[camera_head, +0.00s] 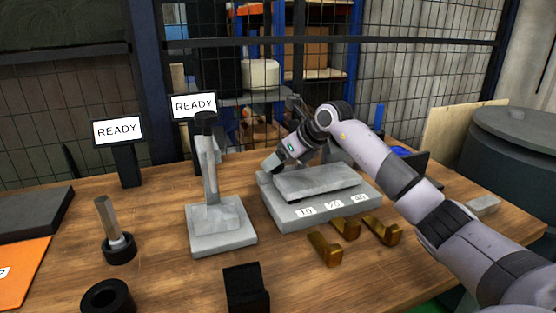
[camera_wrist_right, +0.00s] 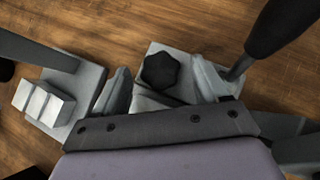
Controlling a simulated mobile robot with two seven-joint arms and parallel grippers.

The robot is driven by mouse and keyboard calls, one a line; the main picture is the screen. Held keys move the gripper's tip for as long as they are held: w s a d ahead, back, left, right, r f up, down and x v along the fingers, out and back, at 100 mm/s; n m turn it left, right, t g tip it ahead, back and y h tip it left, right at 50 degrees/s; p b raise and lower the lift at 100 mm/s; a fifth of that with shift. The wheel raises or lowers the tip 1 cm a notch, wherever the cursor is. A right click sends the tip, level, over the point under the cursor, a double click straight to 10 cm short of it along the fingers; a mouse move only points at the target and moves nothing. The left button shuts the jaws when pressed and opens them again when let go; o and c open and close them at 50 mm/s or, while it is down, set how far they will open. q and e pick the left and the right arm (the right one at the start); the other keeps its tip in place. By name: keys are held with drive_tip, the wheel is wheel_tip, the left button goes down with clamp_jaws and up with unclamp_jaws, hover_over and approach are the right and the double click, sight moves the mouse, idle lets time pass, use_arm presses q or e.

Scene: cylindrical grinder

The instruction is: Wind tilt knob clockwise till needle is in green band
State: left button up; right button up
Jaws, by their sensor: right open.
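In the right wrist view a black lobed knob (camera_wrist_right: 160,70) sits on a grey block (camera_wrist_right: 152,52). My right gripper (camera_wrist_right: 162,88) is open, with one finger on each side of the knob and a visible gap on its left. I cannot tell whether the right finger touches it. In the head view my right gripper (camera_head: 275,166) is by the back left corner of the grey machine (camera_head: 285,212), whose front carries several white number labels. I cannot make out the knob there. No needle or green band can be made out. My left gripper is not in view.
A grey stand (camera_head: 207,180) with a black top rises left of the machine. Brass brackets (camera_head: 325,249) lie in front. Two READY displays (camera_head: 117,130) stand behind. A black-based peg (camera_head: 119,248) and black blocks are at front left. In the wrist view a dark rod (camera_wrist_right: 283,25) is close by.

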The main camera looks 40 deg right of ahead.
drive_tip(key=shift+w+a+f, duration=0.1)
drive_tip(key=shift+w+f, duration=0.25)
drive_tip(key=shift+c, duration=0.4)
drive_tip(key=c, duration=1)
drive_tip(key=shift+r+m+h+p, duration=0.1)
drive_tip(key=shift+m+h+p, duration=0.3)
drive_tip(key=shift+p, duration=0.05)
drive_tip(key=shift+a+m+h+p, duration=0.1)
drive_tip(key=shift+m+h+p, duration=0.25)
drive_tip(key=shift+m, duration=0.35)
drive_tip(key=shift+a+m+h, duration=0.1)
drive_tip(key=shift+m+h, duration=0.95)
drive_tip(key=shift+m, duration=0.25)
